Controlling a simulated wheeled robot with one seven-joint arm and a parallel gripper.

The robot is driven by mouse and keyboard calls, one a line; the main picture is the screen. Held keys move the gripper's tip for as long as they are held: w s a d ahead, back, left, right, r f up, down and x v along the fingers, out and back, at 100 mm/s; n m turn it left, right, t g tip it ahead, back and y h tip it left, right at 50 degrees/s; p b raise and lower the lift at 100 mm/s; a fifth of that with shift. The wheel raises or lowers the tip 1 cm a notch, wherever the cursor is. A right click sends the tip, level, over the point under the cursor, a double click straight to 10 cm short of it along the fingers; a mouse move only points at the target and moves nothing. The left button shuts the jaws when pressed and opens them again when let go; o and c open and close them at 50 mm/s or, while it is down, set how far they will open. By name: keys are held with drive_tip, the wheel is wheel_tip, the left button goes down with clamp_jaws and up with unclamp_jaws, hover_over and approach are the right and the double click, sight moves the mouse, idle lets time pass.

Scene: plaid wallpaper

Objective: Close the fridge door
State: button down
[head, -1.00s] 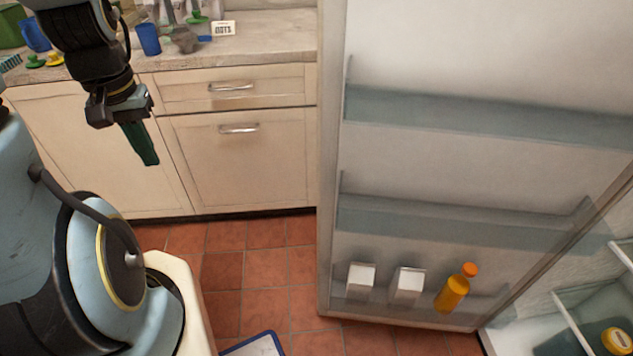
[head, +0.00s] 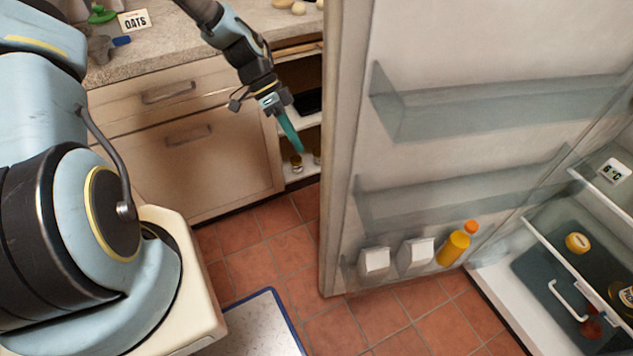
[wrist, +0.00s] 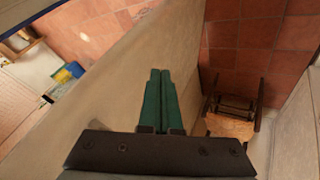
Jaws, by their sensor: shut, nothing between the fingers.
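The fridge door (head: 480,45) stands open in the head view, its inner side with clear shelves facing me. Its lowest shelf holds two white cartons and an orange bottle (head: 456,246). The fridge interior (head: 510,290) shows at the lower right. My gripper (head: 297,150) is shut and empty, pointing down just left of the door's free edge (head: 335,150). In the wrist view, the shut green fingers (wrist: 158,75) lie in front of a long pale panel (wrist: 110,75), which looks like the door. I cannot tell whether they touch it.
An open cupboard (head: 305,110) is behind my gripper. A blue-edged mat (head: 262,325) lies on the tiled floor (head: 260,225).

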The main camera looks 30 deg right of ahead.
drive_tip(key=s+f+p, duration=0.4)
drive_tip(key=s+f, duration=0.3)
drive_tip(key=s, duration=0.2)
drive_tip(key=shift+d+f+p, duration=0.15)
drive_tip(key=shift+d+p, duration=0.1)
drive_tip(key=shift+p, duration=0.15)
drive_tip(key=shift+s, duration=0.1)
